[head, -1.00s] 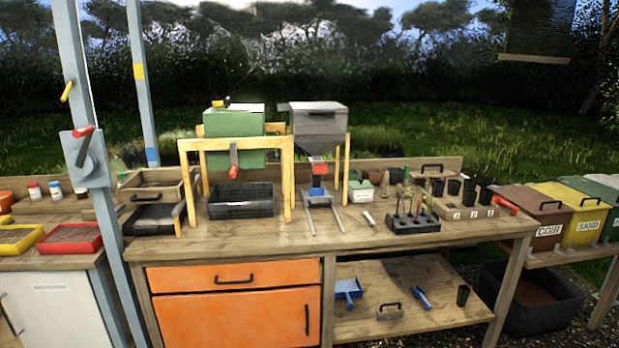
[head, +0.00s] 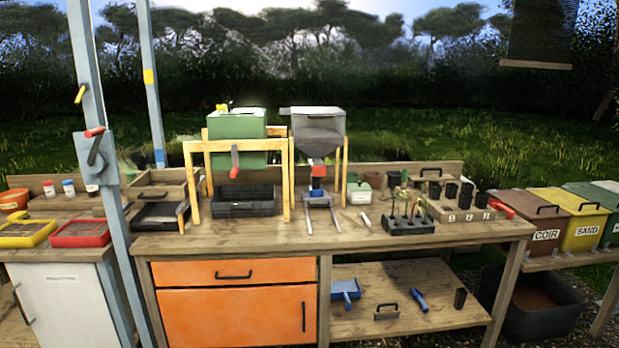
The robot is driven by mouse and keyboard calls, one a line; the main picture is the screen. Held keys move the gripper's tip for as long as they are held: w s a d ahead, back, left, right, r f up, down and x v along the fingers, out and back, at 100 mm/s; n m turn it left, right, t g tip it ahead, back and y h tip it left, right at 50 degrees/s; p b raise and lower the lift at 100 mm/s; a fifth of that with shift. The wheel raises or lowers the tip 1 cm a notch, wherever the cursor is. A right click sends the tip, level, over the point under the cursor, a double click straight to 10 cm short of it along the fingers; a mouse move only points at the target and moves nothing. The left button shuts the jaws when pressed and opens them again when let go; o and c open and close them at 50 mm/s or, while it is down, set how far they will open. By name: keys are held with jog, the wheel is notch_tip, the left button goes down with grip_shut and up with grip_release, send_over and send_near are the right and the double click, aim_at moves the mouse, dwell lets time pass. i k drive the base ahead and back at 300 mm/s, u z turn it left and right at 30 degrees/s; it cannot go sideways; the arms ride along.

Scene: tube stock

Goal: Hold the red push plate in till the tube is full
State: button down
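A grey hopper (head: 318,124) with a funnel bottom stands in a wooden frame on the workbench. A small red plate (head: 318,170) sits at its outlet, with a blue part (head: 317,193) just below it. Under the outlet a metal rail stand (head: 321,208) reaches forward on the bench top. A small pale cylinder (head: 366,219) lies on the bench to the right of the stand; I cannot tell if it is a tube. No tube shows clearly under the outlet, and its fill cannot be seen. My gripper is not in view.
A green bin (head: 237,134) with a red lever (head: 235,160) stands left of the hopper, above a black crate (head: 243,200). A black plant tray (head: 408,226) sits to the right. A blue post (head: 98,150) rises at the left. The bench's front middle is clear.

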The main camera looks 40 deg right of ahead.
aim_at(319, 170)
jog(key=z, duration=0.1)
jog(key=i, duration=0.95)
jog(key=u, duration=0.05)
